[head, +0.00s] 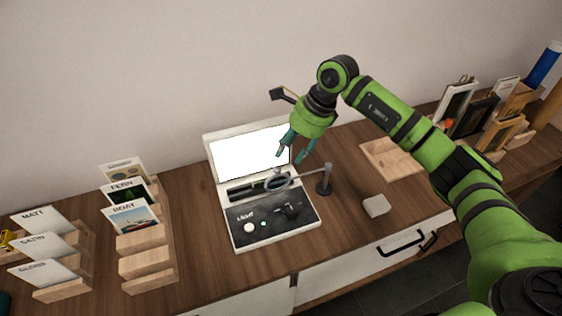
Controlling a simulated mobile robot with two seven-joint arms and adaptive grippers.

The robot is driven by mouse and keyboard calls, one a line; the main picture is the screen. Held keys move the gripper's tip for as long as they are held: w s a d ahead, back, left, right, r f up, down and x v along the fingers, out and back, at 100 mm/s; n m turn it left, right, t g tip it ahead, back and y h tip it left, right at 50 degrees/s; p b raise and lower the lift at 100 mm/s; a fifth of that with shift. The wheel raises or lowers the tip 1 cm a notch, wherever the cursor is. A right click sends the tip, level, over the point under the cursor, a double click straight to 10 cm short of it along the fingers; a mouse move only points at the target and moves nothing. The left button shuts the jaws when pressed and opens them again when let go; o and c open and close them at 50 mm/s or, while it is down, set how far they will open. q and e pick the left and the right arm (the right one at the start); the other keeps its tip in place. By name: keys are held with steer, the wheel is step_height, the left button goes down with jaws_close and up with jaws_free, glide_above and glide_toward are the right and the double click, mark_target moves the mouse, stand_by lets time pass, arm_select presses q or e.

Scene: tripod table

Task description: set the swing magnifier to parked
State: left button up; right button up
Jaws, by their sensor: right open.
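The swing magnifier (279,181) is a round lens in a dark ring on a thin arm. Its arm runs right to a dark upright post (325,181) standing on the table beside the light box. The lens hangs over the light box (272,221), near the border between its bright screen (248,155) and its dark control panel. My right gripper (292,156) is open and empty, pointing down above and slightly behind the lens. It looks apart from the lens, though the exact gap is hard to tell. My left gripper is not in view.
Wooden racks with cards (130,215) stand at the left. A wooden tray (392,160) and a pale block (376,206) lie right of the post. Frames and a blue cylinder (543,66) stand at the far right. Drawers with a dark handle (402,245) are below the front edge.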

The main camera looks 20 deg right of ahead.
mark_target(278, 168)
steer(key=p+x, duration=0.2)
steer(key=x, duration=0.3)
steer(key=shift+a, duration=0.15)
steer(key=shift+a+f, duration=0.15)
steer(key=shift+f, duration=0.4)
steer(key=shift+c, duration=0.4)
jaws_close()
